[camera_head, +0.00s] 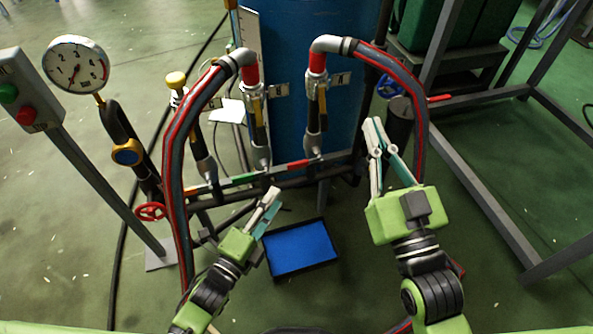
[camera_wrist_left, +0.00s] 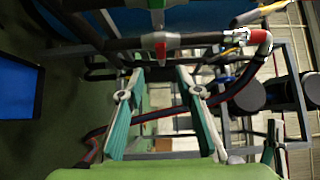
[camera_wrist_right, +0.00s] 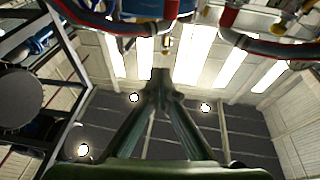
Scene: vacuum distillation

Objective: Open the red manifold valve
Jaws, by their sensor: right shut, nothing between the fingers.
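A manifold pipe (camera_head: 275,176) runs across in front of a blue drum, with a red band (camera_head: 300,163), a green band and an orange band. Upright valves with yellow levers stand on it; one (camera_head: 322,108) rises near the red band, its lever along the pipe. A red handwheel (camera_head: 150,211) sits lower left. I cannot tell which is the named valve. My left gripper (camera_head: 272,198) is open and empty below the manifold; its wrist view shows a red band (camera_wrist_left: 161,50) beyond the fingers. My right gripper (camera_head: 374,124) is shut and empty, right of the right-hand valve.
Two striped hoses (camera_head: 172,170) arch over beside my arms. A blue tray (camera_head: 300,248) lies on the floor below the manifold. A gauge (camera_head: 75,64) and a button box (camera_head: 28,92) stand left. A metal frame (camera_head: 490,205) stands right.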

